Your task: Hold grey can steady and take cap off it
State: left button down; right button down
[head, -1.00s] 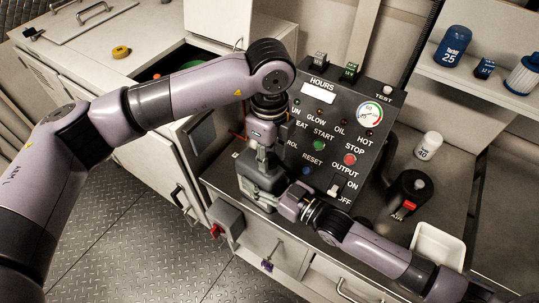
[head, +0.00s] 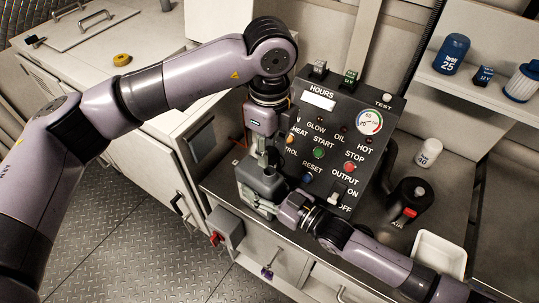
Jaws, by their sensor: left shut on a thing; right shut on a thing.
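The grey can (head: 262,184) stands upright on the bench ledge in front of the black control panel. My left gripper (head: 268,160) comes down from above and is shut at the can's top. The cap is hidden between its fingers, and I cannot tell whether it still touches the can. My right gripper (head: 279,207) reaches in from the right, low down, and is shut on the can's body. Its fingertips are partly hidden against the can.
The control panel (head: 335,140) with buttons and a gauge stands close behind both grippers. A grey box with a red switch (head: 224,228) is at the lower left.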

jog(key=c, duration=0.6)
grip_release()
jog(key=shift+c, duration=0.2)
jog(key=shift+d, duration=0.1)
